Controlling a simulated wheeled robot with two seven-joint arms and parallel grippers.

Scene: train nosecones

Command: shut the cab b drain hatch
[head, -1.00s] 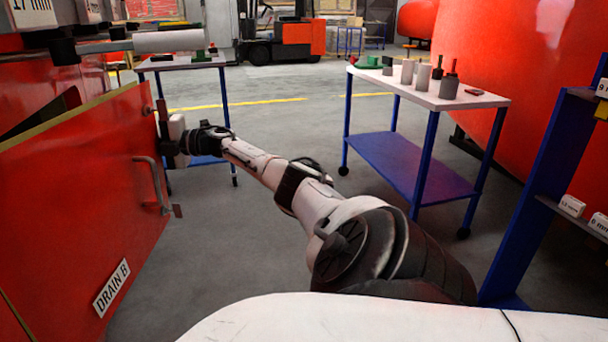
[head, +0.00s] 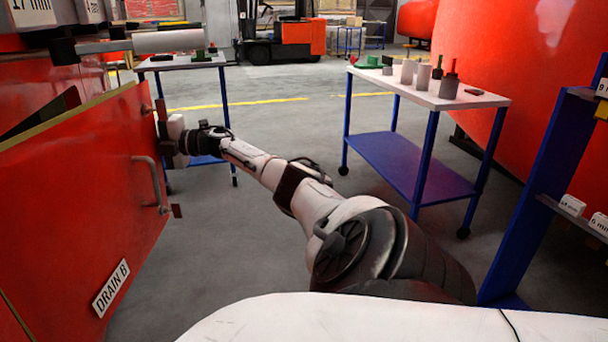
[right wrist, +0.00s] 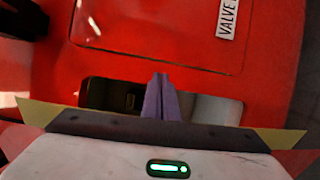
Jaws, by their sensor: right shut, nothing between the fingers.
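The cab b drain hatch (head: 85,190) is a red panel with a "DRAIN B" label (head: 111,288), at the left of the head view. It stands open, with a dark gap behind its pale top edge. A grey bar handle (head: 152,182) is on its face near the right edge. My right gripper (head: 164,138) is at the hatch's upper right edge; the head view does not show clearly whether it touches. In the right wrist view its purple fingers (right wrist: 160,97) are together and empty, in front of a dark opening in red bodywork. My left gripper is out of view.
A white-topped trolley (head: 430,88) with several small parts stands right of my arm. A smaller table (head: 182,62) stands behind my gripper. A blue rack (head: 540,180) is at the right edge. A "VALVE" label (right wrist: 228,18) shows in the wrist view. The grey floor between is clear.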

